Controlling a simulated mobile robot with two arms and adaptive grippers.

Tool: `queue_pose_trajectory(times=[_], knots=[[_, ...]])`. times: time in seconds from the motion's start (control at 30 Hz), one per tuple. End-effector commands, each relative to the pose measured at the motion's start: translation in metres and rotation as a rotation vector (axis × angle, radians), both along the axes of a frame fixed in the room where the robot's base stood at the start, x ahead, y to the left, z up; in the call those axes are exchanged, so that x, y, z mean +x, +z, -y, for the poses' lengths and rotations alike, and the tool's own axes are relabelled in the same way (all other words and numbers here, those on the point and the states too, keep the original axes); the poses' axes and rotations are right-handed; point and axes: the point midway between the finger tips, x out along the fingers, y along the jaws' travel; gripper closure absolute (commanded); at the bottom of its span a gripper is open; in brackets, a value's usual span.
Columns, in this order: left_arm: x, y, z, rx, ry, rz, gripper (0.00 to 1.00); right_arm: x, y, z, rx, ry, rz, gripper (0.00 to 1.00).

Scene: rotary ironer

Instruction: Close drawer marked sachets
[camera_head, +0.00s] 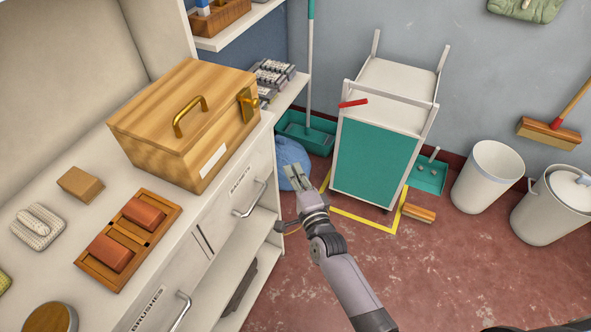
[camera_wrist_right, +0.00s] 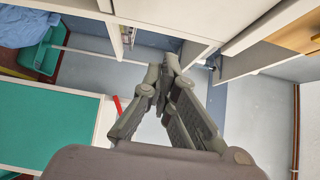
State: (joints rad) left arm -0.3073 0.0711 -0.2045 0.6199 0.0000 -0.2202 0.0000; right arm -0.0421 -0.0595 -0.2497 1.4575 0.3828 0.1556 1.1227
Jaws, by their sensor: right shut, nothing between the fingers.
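Two white drawers sit side by side under the counter. The far drawer (camera_head: 226,207) has a silver bar handle (camera_head: 250,200) and a small label (camera_head: 239,179) too small to read surely. The near drawer (camera_head: 165,284) has a label that reads brushes and its own handle (camera_head: 182,311). I cannot tell clearly how far the far drawer stands out. My right gripper (camera_head: 296,176) is shut and empty, right of the far drawer's handle and apart from it. Its fingertips also show in the wrist view (camera_wrist_right: 168,68), near white cabinet panels (camera_wrist_right: 180,18). My left gripper is out of view.
A wooden box (camera_head: 165,125) with a brass handle stands on the counter above the drawers. An open shelf (camera_head: 222,262) lies below them. A blue bag (camera_head: 287,155) and a white-and-teal cart (camera_head: 375,160) stand beyond my gripper. The red floor in front is mostly clear.

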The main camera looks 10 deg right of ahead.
Motion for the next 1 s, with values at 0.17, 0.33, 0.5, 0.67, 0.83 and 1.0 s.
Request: queue_pose_trajectory(times=[0.17, 0.33, 0.5, 0.67, 0.83, 1.0], knots=[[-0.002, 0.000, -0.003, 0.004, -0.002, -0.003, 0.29, -0.027, -0.001, 0.005, 0.003, 0.000, -0.003, 1.00], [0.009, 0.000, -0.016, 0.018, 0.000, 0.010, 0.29, -0.056, -0.002, 0.011, 0.001, 0.000, -0.002, 1.00], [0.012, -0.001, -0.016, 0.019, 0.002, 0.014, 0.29, -0.078, -0.001, 0.015, 0.001, 0.001, -0.002, 1.00], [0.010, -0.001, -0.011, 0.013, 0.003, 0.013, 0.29, -0.086, 0.000, 0.016, 0.002, 0.000, 0.000, 1.00], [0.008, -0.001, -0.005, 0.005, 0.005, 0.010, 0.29, -0.087, -0.002, 0.016, -0.003, 0.001, -0.004, 1.00], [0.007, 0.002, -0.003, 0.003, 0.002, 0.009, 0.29, -0.097, -0.050, 0.016, -0.146, 0.028, -0.090, 1.00]])
